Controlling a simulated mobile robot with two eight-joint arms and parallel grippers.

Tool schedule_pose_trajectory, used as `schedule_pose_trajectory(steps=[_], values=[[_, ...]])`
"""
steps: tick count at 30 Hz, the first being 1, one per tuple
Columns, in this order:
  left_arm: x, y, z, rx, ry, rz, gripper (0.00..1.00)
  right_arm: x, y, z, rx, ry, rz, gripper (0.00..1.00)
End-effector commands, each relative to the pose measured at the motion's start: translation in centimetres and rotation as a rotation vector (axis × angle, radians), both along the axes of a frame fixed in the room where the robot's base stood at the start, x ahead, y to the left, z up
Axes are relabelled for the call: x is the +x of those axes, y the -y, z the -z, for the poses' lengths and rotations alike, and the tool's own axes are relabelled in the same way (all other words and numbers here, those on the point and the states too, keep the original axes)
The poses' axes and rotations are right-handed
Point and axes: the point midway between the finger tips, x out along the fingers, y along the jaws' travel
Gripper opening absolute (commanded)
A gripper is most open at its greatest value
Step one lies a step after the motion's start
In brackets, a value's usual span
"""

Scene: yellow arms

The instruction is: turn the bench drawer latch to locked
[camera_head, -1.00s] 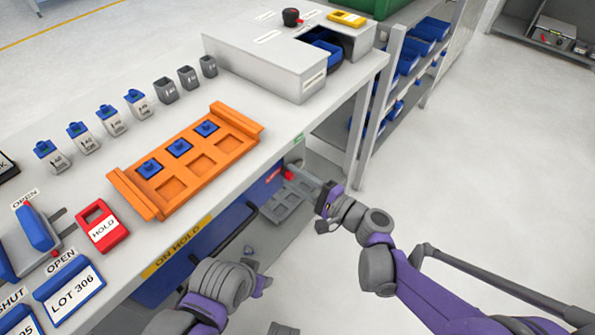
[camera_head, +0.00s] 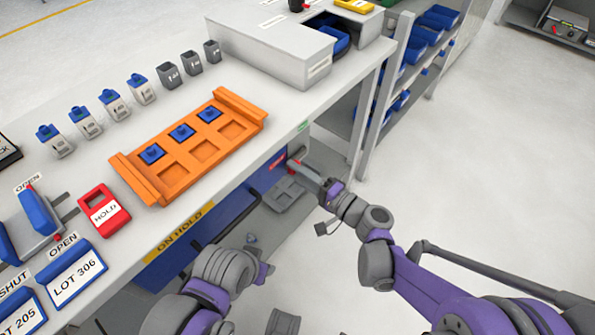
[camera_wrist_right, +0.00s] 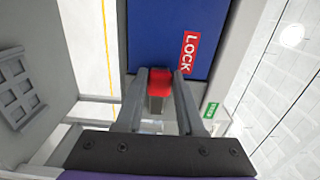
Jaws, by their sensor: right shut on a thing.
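The red latch knob (camera_wrist_right: 160,74) sits at the edge of the blue drawer front (camera_wrist_right: 158,30), beside a red LOCK label (camera_wrist_right: 190,52). My right gripper (camera_wrist_right: 160,82) is shut on the knob, one finger on each side; a grey stem shows just below it. In the head view the right gripper (camera_head: 296,167) reaches the drawer's right end under the bench top, near the LOCK label (camera_head: 277,160). The fingers mostly cover the latch there. My left arm shows at the bottom of the head view, but its fingers cannot be made out.
The bench top (camera_head: 330,105) overhangs the drawer, with a yellow ON HOLD strip (camera_head: 180,232) on its front edge. A grey compartment tray (camera_wrist_right: 18,88) is below. Open floor lies to the right.

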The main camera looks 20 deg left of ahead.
Motion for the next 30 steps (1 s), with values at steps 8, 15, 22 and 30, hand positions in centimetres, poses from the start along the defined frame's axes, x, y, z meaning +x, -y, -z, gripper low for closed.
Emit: schedule_pose_trajectory(steps=[8,15,22,30], values=[[0.0,0.0,0.0,0.000,0.000,0.000,0.50,0.0,0.0,0.1,-0.005,0.003,0.000,0.46],[0.0,0.0,0.0,0.000,0.000,0.000,0.50,0.0,0.0,0.1,-0.004,0.002,0.000,0.68],[0.0,0.0,-0.1,0.000,0.000,0.000,0.50,-0.1,0.3,0.1,-0.003,0.001,0.001,0.68],[-0.1,0.0,-0.7,0.000,0.002,0.000,0.50,-1.5,4.5,0.0,-0.004,0.002,0.005,0.68]])
